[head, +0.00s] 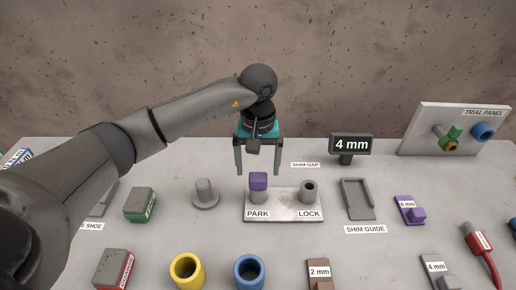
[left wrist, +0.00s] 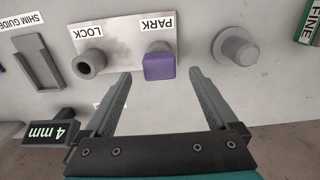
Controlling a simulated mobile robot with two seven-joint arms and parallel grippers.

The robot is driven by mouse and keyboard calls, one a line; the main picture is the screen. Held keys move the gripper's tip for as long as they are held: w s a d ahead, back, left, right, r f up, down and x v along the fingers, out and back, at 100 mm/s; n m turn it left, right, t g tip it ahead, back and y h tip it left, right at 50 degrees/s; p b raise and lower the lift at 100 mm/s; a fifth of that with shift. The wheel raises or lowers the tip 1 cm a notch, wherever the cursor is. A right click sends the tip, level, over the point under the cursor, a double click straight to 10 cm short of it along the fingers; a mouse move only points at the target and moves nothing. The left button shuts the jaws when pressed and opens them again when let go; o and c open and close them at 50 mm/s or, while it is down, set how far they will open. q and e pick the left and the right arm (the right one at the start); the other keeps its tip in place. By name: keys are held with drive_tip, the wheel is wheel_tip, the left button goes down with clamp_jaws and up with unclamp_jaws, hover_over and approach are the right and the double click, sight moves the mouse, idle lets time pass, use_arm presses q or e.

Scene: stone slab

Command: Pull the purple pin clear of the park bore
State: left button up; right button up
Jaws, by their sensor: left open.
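The purple pin (head: 258,181) stands in the park bore on the left of a light plate (head: 284,207) marked PARK and LOCK. Only its block-like purple head shows; its shaft is hidden. The lock bore (head: 309,190) on the right is a grey ring with an empty dark hole. My left gripper (head: 258,172) is open and empty, fingers pointing down near the pin's head. In the left wrist view the purple pin (left wrist: 159,66) lies just beyond the fingertips, between their lines, and I see no contact. My right gripper is not in view.
A grey stepped knob (head: 205,194) stands left of the plate, and a shim guide (head: 357,198) lies to its right. A 4 mm display (head: 351,146) stands behind. Yellow (head: 187,271) and blue (head: 249,271) cups stand in front.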

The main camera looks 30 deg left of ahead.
sight(258, 184)
use_arm(q)
wheel_tip(258, 184, down, 7)
drive_tip(key=shift+f, duration=0.1)
drive_tip(key=shift+c, duration=0.3)
clamp_jaws()
idle(0.6)
